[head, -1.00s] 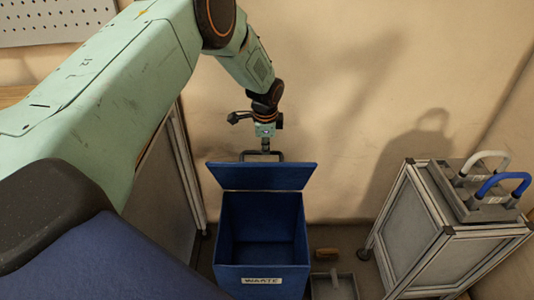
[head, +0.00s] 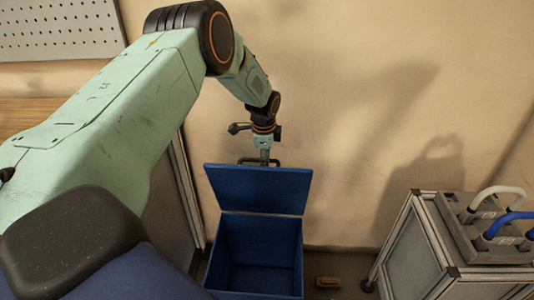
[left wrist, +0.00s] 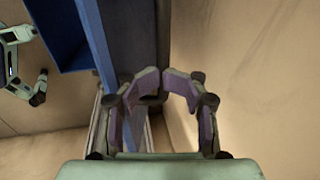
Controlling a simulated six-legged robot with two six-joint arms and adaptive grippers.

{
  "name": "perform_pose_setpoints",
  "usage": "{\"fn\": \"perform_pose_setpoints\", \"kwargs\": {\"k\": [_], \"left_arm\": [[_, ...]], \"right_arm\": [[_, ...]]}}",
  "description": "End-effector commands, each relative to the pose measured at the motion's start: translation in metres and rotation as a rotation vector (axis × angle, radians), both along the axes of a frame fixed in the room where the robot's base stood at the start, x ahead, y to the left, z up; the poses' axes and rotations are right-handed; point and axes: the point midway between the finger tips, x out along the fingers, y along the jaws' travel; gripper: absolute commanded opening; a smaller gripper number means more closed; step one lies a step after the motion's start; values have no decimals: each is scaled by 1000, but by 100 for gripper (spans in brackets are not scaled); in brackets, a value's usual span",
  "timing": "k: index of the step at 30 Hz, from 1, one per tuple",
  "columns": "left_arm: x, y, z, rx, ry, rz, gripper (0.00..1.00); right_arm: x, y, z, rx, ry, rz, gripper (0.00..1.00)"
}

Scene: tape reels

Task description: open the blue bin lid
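The blue bin (head: 255,262) stands on the floor against the wall, and its empty-looking inside is visible. Its blue lid (head: 258,190) is raised steeply at the back edge, leaving the bin mouth uncovered. The dark handle (head: 248,161) sticks out at the lid's upper edge. My left gripper (head: 264,159) is at this handle. In the left wrist view, the fingers of my left gripper (left wrist: 162,74) curl inward with tips nearly meeting, and a dark piece of the handle (left wrist: 152,99) shows between them. My right gripper is not in view.
A grey cabinet (head: 418,255) stands to the right, with a grey unit (head: 470,237) bearing a white and a blue hoop handle on top. A brown block (head: 328,282) lies on the floor beside the bin. The wall is close behind the lid.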

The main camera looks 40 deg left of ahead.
Motion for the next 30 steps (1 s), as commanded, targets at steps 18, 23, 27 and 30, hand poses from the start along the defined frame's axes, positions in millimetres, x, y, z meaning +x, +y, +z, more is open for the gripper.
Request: {"fn": "perform_pose_setpoints", "kwargs": {"k": [18,23,27,30], "left_arm": [[-7,4,-7,2,22,1,36],[-6,3,-6,1,21,0,36],[-6,3,-7,0,22,1,36],[-3,4,-6,1,21,1,36]], "right_arm": [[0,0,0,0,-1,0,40],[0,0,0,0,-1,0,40],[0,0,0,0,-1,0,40],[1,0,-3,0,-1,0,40]]}}
